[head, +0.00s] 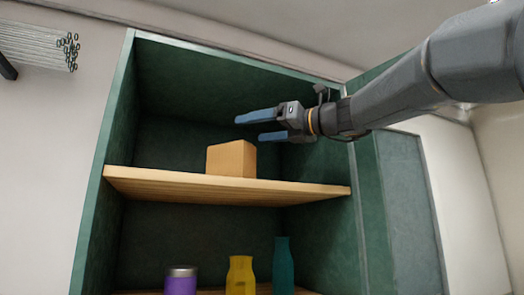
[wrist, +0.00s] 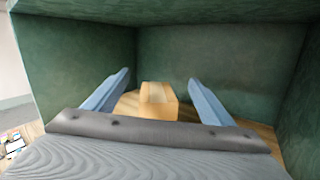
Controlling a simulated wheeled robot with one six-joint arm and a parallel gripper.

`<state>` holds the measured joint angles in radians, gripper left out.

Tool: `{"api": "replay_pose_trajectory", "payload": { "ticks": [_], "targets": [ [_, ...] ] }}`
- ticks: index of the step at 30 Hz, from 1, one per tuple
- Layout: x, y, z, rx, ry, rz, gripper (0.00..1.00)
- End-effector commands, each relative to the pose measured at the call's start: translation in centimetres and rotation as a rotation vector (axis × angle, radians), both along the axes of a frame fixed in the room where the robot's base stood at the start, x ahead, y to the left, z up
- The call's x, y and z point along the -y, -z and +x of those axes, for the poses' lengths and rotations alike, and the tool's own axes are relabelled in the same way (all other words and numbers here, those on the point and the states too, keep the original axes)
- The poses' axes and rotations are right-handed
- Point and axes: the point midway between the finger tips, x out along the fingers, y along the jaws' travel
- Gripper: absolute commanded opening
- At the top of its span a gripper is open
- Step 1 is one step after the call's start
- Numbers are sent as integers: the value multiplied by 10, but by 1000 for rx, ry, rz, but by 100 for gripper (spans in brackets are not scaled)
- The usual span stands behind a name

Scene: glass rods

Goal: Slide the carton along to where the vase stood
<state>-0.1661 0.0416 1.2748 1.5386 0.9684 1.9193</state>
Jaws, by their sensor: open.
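The carton (head: 231,158) is a plain tan box standing on the upper wooden shelf of a green cabinet. It also shows in the wrist view (wrist: 158,101), between and beyond my fingers. My gripper (head: 257,127) is open and empty, with two blue fingers pointing left into the cabinet. In the head view the fingers are above and to the right of the carton, and they do not appear to touch it. My gripper also shows in the wrist view (wrist: 160,85), its fingers spread wide. I see no vase on the upper shelf.
The upper shelf (head: 140,182) is bare on both sides of the carton. Below stand a purple jar (head: 181,281), a yellow bottle (head: 240,276) and a teal bottle (head: 283,265). The cabinet's green walls (head: 115,130) enclose the shelf. Glass rods (head: 35,46) hang at upper left.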

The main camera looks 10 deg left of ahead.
Motion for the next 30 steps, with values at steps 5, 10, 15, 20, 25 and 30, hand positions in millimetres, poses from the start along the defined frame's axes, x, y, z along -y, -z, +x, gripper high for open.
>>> {"api": "replay_pose_trajectory", "payload": {
  "ticks": [5, 10, 15, 20, 25, 30],
  "targets": [
    [-13, 28, 6, 23, -26, -59, 77],
    [-21, 49, 10, 45, -48, -109, 77],
    [-27, 64, 13, 62, -65, -146, 77],
    [-28, 66, 12, 67, -69, -154, 77],
    [-28, 66, 12, 67, -69, -154, 77],
    [-33, 65, 14, 66, -70, -154, 77]
  ]
}}
